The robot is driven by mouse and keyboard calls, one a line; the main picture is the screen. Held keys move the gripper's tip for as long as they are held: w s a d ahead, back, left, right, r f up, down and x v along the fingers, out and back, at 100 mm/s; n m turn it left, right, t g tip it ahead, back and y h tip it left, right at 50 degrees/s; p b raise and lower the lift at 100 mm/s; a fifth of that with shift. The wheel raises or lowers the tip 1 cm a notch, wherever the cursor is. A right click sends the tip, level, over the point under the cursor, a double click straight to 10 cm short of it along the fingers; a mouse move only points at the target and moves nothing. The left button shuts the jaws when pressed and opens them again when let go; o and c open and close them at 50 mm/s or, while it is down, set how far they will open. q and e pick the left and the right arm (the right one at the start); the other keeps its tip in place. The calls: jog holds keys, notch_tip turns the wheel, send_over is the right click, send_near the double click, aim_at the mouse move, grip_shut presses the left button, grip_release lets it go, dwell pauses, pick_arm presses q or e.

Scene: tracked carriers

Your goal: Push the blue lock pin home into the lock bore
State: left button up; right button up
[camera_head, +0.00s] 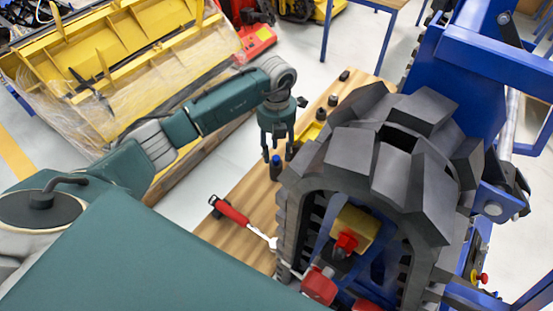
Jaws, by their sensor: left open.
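A small dark pin with a blue top, which I take for the blue lock pin (275,171), stands upright on the wooden bench top (235,188). My left gripper (277,157) points down right above the pin with its fingers open. The fingertips are near the blue top; I cannot tell whether they touch it. The track assembly (385,150) with dark grey pads stands to the right of the pin. I cannot make out the lock bore. My right gripper does not show.
A red-handled tool (232,212) lies on the bench in front of the pin. Several dark pieces and a yellow holder (308,131) line the bench behind it. A yellow block (354,228) with red parts sits inside the track. A blue frame (470,80) stands at right.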

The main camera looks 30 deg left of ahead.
pick_arm(q)
jog(key=shift+f, duration=1.05)
grip_shut()
jog(key=shift+r, duration=0.2)
